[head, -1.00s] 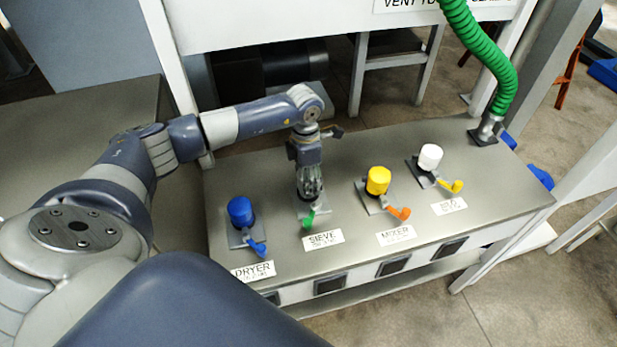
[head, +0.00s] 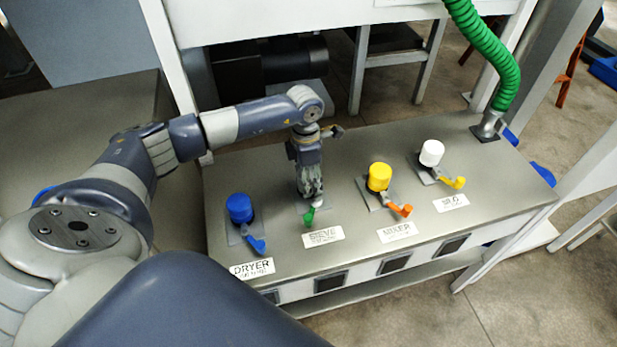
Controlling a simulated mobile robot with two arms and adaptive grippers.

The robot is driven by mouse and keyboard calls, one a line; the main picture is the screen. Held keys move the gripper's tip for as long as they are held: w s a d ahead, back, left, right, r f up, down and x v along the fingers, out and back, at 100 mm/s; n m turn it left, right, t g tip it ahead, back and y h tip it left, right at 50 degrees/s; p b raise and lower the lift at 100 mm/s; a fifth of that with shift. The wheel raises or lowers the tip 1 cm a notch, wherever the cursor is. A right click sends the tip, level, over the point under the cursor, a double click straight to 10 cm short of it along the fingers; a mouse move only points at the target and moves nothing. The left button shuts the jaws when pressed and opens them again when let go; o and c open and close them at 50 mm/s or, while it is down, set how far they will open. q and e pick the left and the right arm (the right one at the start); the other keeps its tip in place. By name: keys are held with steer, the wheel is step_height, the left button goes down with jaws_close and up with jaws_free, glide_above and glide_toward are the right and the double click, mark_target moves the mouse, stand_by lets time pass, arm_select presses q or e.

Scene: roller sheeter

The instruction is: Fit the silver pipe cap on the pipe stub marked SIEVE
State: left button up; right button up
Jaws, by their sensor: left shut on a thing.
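My left gripper (head: 311,190) points down over the stub place marked SIEVE (head: 323,236) on the grey bench. It is shut on the silver pipe cap, which is mostly hidden between the fingers. The SIEVE stub is hidden behind the gripper, so I cannot tell whether the cap sits fully on it. The green lever (head: 309,216) of that stub shows just in front of the fingers. My right gripper is not in view.
A blue cap (head: 239,208) stands at DRYER on the left. A yellow cap (head: 379,177) at MIXER and a white cap (head: 431,153) stand to the right. A green hose (head: 487,48) joins the bench (head: 260,166) at its back right corner.

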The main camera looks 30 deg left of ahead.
arm_select(q)
steer(key=shift+f, duration=0.25)
stand_by(0.4)
steer(key=o, duration=1.4)
steer(key=shift+o, duration=0.2)
steer(key=shift+r, duration=0.15)
steer(key=r, duration=1.1)
steer(key=shift+s+a+r, duration=0.1)
steer(key=shift+a+r, duration=0.15)
steer(key=shift+r, duration=0.15)
